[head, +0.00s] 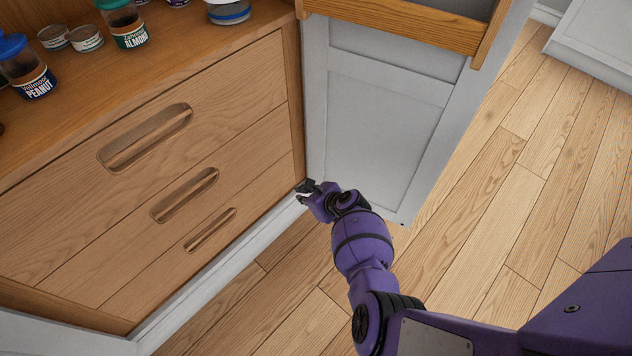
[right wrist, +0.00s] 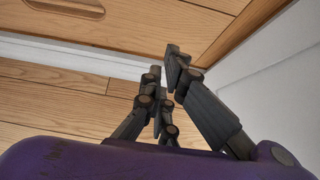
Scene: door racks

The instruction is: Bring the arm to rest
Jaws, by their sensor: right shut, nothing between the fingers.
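My right arm, purple with black joints, reaches in from the lower right of the head view. Its gripper (head: 306,190) is near the lower right corner of the wooden drawer unit (head: 228,125), beside the foot of the open door. In the right wrist view the dark fingers (right wrist: 165,75) are close together with nothing held between them. Drawer fronts and the white cabinet edge show beyond the fingers there. Whether the gripper touches the cabinet or door, I cannot tell. My left gripper is not in view.
An open white door (head: 375,120) with a wooden rack (head: 410,22) stands right of the drawers. Jars, including a peanut jar (head: 28,72) and an almond jar (head: 124,24), stand on the wooden top at the upper left. The wood floor (head: 500,190) is clear at right.

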